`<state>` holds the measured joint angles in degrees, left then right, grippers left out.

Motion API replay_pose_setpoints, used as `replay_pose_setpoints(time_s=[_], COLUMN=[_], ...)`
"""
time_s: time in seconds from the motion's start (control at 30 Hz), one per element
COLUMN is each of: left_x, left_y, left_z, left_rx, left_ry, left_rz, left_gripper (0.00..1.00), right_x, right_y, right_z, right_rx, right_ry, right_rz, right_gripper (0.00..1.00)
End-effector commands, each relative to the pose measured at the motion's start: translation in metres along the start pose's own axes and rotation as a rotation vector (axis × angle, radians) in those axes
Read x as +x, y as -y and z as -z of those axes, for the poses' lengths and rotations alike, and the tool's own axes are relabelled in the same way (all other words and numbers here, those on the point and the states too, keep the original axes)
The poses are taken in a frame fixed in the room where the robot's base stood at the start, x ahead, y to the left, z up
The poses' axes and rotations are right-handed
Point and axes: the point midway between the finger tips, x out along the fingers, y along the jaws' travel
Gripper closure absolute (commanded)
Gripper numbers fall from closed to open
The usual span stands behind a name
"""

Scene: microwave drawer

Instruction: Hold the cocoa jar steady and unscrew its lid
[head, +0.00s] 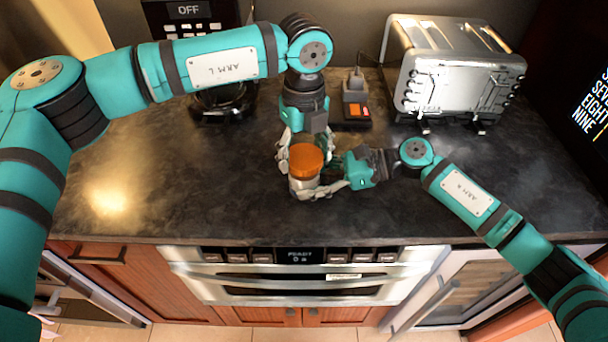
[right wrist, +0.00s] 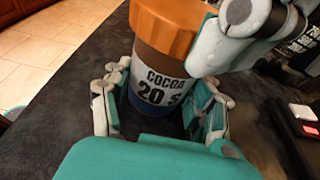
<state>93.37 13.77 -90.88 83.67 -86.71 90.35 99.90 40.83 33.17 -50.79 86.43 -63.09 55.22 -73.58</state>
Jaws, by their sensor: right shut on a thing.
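The cocoa jar (right wrist: 165,85) stands upright on the dark counter, with a white label reading "COCOA 20" and a blue base. Its orange lid (head: 306,158) is on top. It also shows in the right wrist view (right wrist: 165,22). My right gripper (head: 318,189) comes from the right and is shut on the jar body, one finger on each side. My left gripper (head: 304,148) reaches down from behind with its fingers around the lid. One left finger covers part of the lid in the right wrist view (right wrist: 245,25); whether the fingers press on the lid is unclear.
A metal toaster (head: 455,75) stands at the back right. A small dark device with orange parts (head: 356,108) sits behind the jar. A dark coffee machine (head: 222,105) is at the back left. The counter's left and front are clear above a drawer microwave (head: 300,275).

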Motion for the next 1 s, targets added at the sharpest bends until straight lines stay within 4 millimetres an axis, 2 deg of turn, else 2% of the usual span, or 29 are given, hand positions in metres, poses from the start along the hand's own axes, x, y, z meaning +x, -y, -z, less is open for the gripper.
replay_pose_setpoints(time_s=[0.03, 0.23, 0.37, 0.6, 0.77, 1.0], left_x=[-0.0001, -0.0003, -0.0003, -0.0004, -0.0005, -0.0005], left_y=[0.0003, 0.0004, 0.0005, 0.0007, 0.0008, 0.0010], left_z=[0.0000, 0.0000, 0.0001, 0.0003, 0.0003, 0.0002], left_rx=[0.000, 0.000, -0.039, -0.332, -0.421, -0.703], left_ry=[0.000, 0.000, 0.000, -0.001, -0.001, -0.001], left_rz=[0.001, 0.002, 0.002, 0.002, 0.003, 0.003], left_gripper=[0.46, 0.72, 0.73, 0.73, 0.73, 0.73], right_x=[0.0004, 0.0004, 0.0005, 0.0006, 0.0006, 0.0008], right_y=[-0.0006, -0.0006, -0.0007, -0.0007, -0.0008, -0.0009], right_z=[0.0012, 0.0012, 0.0011, 0.0011, 0.0010, 0.0009], right_rx=[0.000, 0.000, -0.001, -0.001, -0.001, -0.002], right_ry=[-0.002, -0.002, -0.002, -0.002, -0.002, -0.002], right_rz=[-0.001, -0.002, -0.002, -0.002, -0.002, -0.003], right_gripper=[1.00, 1.00, 1.00, 1.00, 1.00, 1.00])
